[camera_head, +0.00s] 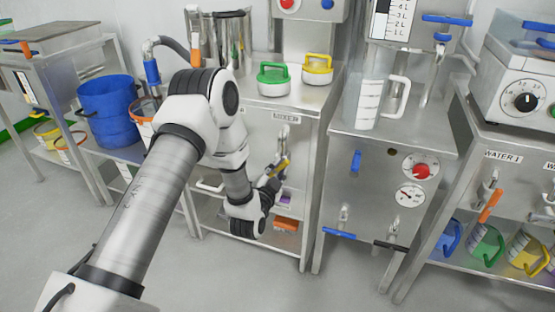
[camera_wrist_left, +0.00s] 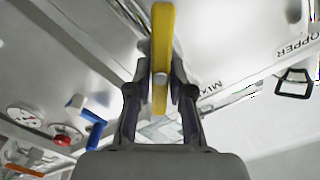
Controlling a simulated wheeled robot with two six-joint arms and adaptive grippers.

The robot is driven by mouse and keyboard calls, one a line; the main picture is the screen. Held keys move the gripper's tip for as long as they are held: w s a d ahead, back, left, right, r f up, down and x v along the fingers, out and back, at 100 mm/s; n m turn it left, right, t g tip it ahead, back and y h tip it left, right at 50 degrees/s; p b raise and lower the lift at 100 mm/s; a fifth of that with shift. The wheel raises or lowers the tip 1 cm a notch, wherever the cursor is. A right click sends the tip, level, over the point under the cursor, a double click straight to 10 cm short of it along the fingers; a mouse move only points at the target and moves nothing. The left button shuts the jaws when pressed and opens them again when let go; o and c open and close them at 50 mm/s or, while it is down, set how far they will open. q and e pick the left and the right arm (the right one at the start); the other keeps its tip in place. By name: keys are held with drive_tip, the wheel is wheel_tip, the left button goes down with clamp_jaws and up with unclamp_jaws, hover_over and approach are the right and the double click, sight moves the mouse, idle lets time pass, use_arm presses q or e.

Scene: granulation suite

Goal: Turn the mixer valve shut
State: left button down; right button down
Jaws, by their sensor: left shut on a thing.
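The mixer valve's yellow lever (camera_wrist_left: 161,40) stands upright through the middle of the left wrist view. My left gripper (camera_wrist_left: 160,95) is shut on it, one finger on each side. In the head view only a small part of the yellow lever (camera_head: 284,166) shows, on the front of the steel mixer cabinet, below its label (camera_head: 286,118). My left gripper (camera_head: 277,182) is at the lever there, and my arm hides part of the valve. The "MIX" lettering (camera_wrist_left: 209,92) shows beside the lever in the left wrist view. My right gripper is not in view.
A green-lidded pot (camera_head: 273,80) and a yellow-lidded pot (camera_head: 317,70) stand on the cabinet top. A cabinet with a red knob (camera_head: 422,171) and a blue valve lever (camera_head: 356,162) is to the right. A blue bucket (camera_head: 108,108) stands left. The floor in front is clear.

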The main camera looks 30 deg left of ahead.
use_arm(q)
drive_tip(key=m+p, duration=0.6)
drive_tip(key=shift+d, duration=0.2)
drive_tip(key=shift+f+m+p, duration=0.2)
drive_tip(key=shift+m+p, duration=0.5)
drive_tip(key=shift+m, duration=0.3)
drive_tip(key=shift+f+m+p, duration=0.15)
drive_tip(key=shift+m+p, duration=0.55)
drive_tip(key=shift+m, duration=0.3)
drive_tip(key=c, duration=1)
unclamp_jaws()
drive_tip(key=shift+w+f, duration=0.1)
drive_tip(key=shift+c, duration=0.2)
drive_tip(key=v, duration=0.7)
drive_tip(key=shift+s, duration=0.3)
